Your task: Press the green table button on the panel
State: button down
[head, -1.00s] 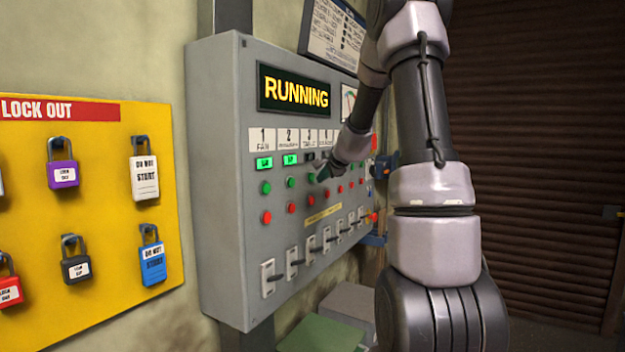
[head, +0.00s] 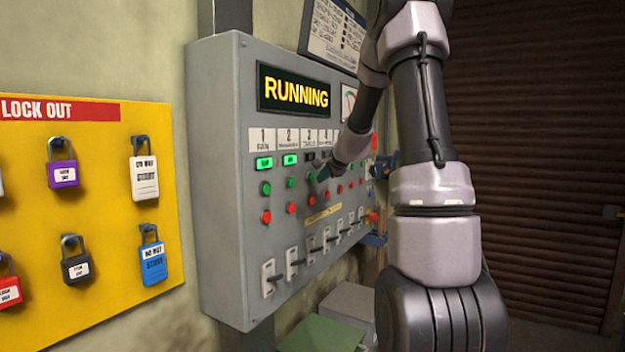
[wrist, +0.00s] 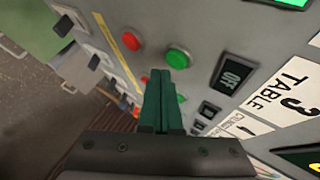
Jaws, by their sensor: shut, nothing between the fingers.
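The grey control panel (head: 222,200) hangs on the wall, its display reading RUNNING. In the wrist view the label "3 TABLE" (wrist: 280,92) stands above a dark, unlit indicator (wrist: 232,74), then the green table button (wrist: 177,58) and a red button (wrist: 131,41) in one column. My gripper (wrist: 160,76) is shut and empty, its green fingers together. Its tips lie just beside the green table button in that view; I cannot tell whether they touch the panel. In the head view my gripper (head: 322,174) is at the third column and partly hides its buttons.
Lit green indicators (head: 264,162) mark columns 1 and 2. Other green and red buttons lie close by, and a row of switches (head: 291,262) runs below. A yellow lockout board (head: 105,200) with padlocks is on the left. Boxes (head: 322,335) stand beneath the panel.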

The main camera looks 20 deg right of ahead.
jog(key=shift+w+a, duration=0.25)
jog(key=shift+w, duration=0.1)
jog(key=shift+w+a, duration=0.35)
dwell(1.2)
jog(key=shift+s+d, duration=0.55)
jog(key=shift+s, duration=0.15)
jog(key=s+d, duration=0.1)
jog(key=s, duration=0.1)
jog(key=s+d, duration=0.2)
dwell(0.5)
dwell(0.6)
